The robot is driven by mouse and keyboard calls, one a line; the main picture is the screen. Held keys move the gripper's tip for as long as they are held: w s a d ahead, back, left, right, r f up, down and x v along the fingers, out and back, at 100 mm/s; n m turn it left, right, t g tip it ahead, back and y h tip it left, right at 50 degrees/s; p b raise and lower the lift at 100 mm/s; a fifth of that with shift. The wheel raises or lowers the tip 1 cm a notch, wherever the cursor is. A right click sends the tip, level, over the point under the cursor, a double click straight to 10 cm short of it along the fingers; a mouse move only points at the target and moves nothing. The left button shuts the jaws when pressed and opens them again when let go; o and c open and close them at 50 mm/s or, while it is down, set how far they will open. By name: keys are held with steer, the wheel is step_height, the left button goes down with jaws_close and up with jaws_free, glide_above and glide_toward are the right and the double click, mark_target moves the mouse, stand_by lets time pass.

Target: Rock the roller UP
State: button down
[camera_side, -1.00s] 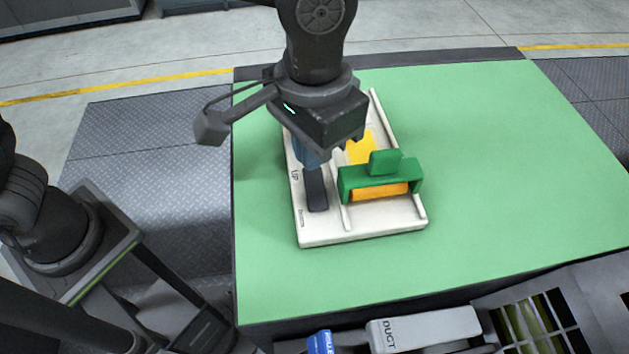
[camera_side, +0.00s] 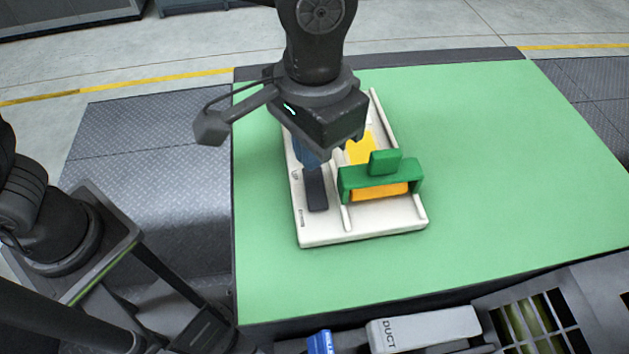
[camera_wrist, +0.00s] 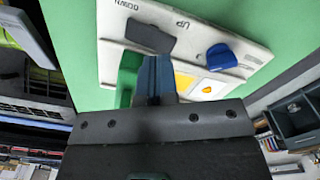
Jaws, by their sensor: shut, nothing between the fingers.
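The ink unit (camera_side: 320,237) is a white plate lying on the green table. Its dark rocker switch (camera_side: 315,189) sits on the left side, between the printed words UP and DOWN; it also shows in the wrist view (camera_wrist: 150,37). The green roller frame (camera_side: 385,164) spans the plate's right part, with an orange roller (camera_side: 378,191) under it. My gripper (camera_side: 311,163) is shut and empty, its blue fingers pointing down at the rocker's UP end. In the side view I cannot tell whether the tips touch it. In the wrist view the fingers (camera_wrist: 155,80) appear below the rocker.
A yellow patch (camera_side: 361,148) lies on the plate behind the roller frame. The wrist view shows a blue knob (camera_wrist: 221,56) on the plate. The green table (camera_side: 500,170) is clear to the right. A box marked DUCT (camera_side: 424,328) stands beyond the table's front edge.

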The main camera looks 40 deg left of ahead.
mark_target(313, 177)
steer(key=shift+f, duration=1.9)
stand_by(1.1)
steer(key=shift+r, duration=3.5)
